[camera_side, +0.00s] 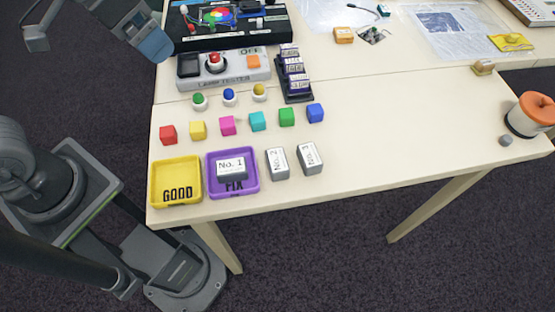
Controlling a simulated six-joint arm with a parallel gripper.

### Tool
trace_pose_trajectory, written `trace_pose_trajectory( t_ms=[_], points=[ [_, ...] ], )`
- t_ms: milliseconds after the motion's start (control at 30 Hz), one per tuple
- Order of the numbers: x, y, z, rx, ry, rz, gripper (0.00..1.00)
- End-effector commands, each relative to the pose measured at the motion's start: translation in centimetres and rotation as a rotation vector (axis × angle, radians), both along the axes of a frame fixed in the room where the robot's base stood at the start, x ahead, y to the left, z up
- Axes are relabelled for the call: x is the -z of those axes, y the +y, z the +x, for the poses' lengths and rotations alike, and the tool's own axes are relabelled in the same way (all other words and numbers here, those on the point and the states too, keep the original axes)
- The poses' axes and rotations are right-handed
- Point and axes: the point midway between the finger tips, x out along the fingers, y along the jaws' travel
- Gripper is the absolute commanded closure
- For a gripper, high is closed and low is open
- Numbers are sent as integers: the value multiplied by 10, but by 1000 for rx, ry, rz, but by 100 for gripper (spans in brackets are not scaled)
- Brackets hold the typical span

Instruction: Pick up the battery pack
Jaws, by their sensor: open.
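My gripper (95,42) is at the upper left, with its two fingers wide apart and nothing between them. It hangs by the left edge of the tables, and the rest of it is cut off by the top of the picture. I cannot tell for certain which thing is the battery pack. A small orange-yellow block (344,35) lies on the far table beside a small circuit board, well to the right of my gripper. A small tan block (484,67) lies further right, near the seam between the tables.
A lamp tester (265,77), a black case (275,34) and a dark rack (297,97) stand at the back left. Several coloured cubes (227,125) form a row. A yellow tray (155,184) and purple tray (254,184) are in front. The near table's right half is mostly clear.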

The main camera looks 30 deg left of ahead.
Motion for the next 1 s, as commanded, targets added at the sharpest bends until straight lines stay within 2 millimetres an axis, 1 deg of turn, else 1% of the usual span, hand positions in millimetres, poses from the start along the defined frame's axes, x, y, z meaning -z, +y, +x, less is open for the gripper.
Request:
trace_pose_trajectory(
  t_ms=[33,167,200,267,300,400,500,600,667,767,1000],
  points=[
    [3,-20,11,62,42,11,11],
    [12,-70,31,195,125,43,11],
    [17,-87,36,236,150,55,11],
    [25,-112,41,294,185,73,11],
    [32,-128,43,330,207,86,11],
    [48,-163,43,407,251,116,11],
    [61,-188,41,459,282,138,11],
    [69,-202,39,489,298,152,11],
    [73,-205,39,496,303,156,11],
    [84,-206,38,498,308,159,11],
    [130,-205,38,496,309,158,11]
  ],
)
